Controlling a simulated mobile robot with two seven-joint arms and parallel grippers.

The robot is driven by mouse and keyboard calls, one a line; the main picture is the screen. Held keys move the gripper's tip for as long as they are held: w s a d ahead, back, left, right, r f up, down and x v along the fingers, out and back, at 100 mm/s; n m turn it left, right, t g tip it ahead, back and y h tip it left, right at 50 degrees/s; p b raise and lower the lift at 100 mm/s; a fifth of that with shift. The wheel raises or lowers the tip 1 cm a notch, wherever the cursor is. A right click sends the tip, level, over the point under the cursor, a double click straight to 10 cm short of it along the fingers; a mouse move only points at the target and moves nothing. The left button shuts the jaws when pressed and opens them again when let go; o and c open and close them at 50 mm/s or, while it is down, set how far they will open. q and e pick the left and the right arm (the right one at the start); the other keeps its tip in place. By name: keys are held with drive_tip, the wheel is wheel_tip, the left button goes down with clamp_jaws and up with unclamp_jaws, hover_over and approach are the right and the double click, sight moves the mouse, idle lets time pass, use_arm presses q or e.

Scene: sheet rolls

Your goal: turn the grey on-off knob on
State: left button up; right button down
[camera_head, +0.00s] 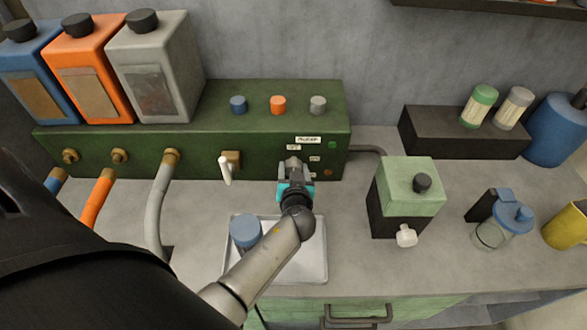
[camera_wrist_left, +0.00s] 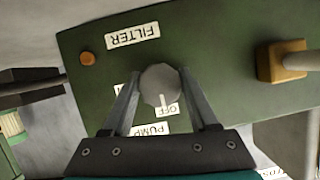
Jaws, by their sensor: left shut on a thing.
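The grey on-off knob (camera_wrist_left: 160,84) is on the front of the green machine (camera_head: 222,148). In the left wrist view its white mark points down in the picture, toward the OFF label (camera_wrist_left: 167,111). My left gripper (camera_head: 294,168) is at the right part of the machine's front and is shut on the knob. One finger lies on each side of it in the left wrist view (camera_wrist_left: 160,95). In the head view the gripper largely hides the knob. My right gripper is not in view.
A white lever (camera_head: 225,170) sticks out left of my gripper. A metal tray (camera_head: 315,258) with a blue-topped item (camera_head: 245,231) lies below my arm. A green-and-black box (camera_head: 408,190) stands to the right. Blue, orange and grey canisters (camera_head: 152,65) stand at the back left.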

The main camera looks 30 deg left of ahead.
use_arm(q)
drive_tip(key=m+y+b, duration=0.1)
drive_tip(key=m+b, duration=0.1)
drive_tip(key=b, duration=0.1)
drive_tip(key=shift+w+f+g+y, duration=0.1)
drive_tip(key=shift+f+g+y, duration=0.05)
drive_tip(key=shift+g+y, duration=0.2)
drive_tip(key=m+y+b, duration=0.2)
drive_tip(key=m+b, duration=0.2)
drive_tip(key=shift+g, duration=0.35)
drive_tip(key=m+y+b, duration=0.2)
drive_tip(key=m+b, duration=0.1)
drive_tip(key=shift+m, duration=0.4)
drive_tip(key=shift+r+m+t+y+b, duration=0.1)
drive_tip(key=shift+m+t+y+b, duration=0.3)
drive_tip(key=shift+m, duration=0.6)
drive_tip(key=shift+r+m+t+y+b, duration=0.15)
drive_tip(key=shift+m+y+b, duration=0.3)
drive_tip(key=shift+m, duration=0.55)
drive_tip(key=o, duration=1.4)
drive_tip(key=shift+c, duration=0.2)
drive_tip(key=shift+f, duration=0.1)
